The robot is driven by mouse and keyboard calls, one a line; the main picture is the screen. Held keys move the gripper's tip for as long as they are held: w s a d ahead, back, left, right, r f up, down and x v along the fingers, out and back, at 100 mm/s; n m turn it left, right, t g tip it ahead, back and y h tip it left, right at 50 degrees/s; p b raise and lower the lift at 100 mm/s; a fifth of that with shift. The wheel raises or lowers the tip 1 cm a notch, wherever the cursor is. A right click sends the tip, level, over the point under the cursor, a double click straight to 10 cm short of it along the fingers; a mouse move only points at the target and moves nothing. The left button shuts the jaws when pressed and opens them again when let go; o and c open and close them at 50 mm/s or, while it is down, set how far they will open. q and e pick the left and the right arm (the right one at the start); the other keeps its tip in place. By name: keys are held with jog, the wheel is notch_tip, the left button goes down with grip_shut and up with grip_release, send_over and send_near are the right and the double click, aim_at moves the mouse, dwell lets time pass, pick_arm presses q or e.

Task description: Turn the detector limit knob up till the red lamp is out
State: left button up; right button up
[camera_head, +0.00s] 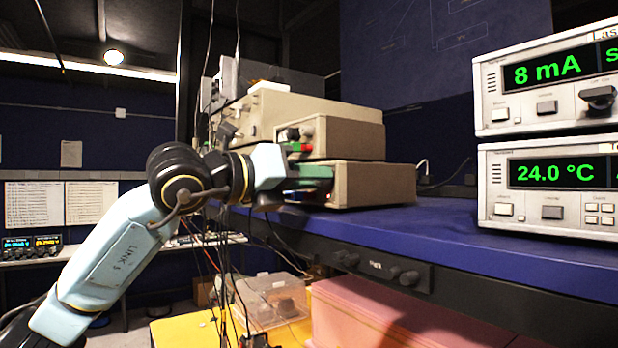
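Beige instrument boxes (345,138) are stacked on the blue bench, their fronts facing left and seen at a steep angle. A dark knob (292,134) shows on the front of the upper small box. Just below it are small green and red parts (304,147); I cannot tell whether one is the red lamp or whether it is lit. No label reading detector limit is legible. My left gripper (284,182) is at the fronts of these boxes, below the dark knob. Its fingertips are too hidden to show their opening or any contact. My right gripper is out of view.
The blue bench (470,230) has free room right of the boxes. Two white instruments at right read 8 mA (545,85) and 24.0 °C (548,185). Loose cables (232,270) hang below my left wrist. A clear bin (270,300) and pink box (375,318) stand under the bench.

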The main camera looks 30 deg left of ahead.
pick_arm(q)
grip_shut()
jog(key=shift+f+m+b, duration=0.1)
jog(key=shift+m+b, duration=0.45)
jog(key=shift+m, duration=0.25)
jog(key=shift+m+b, duration=0.3)
jog(key=shift+m, duration=0.7)
jog(key=o, duration=0.6)
grip_release()
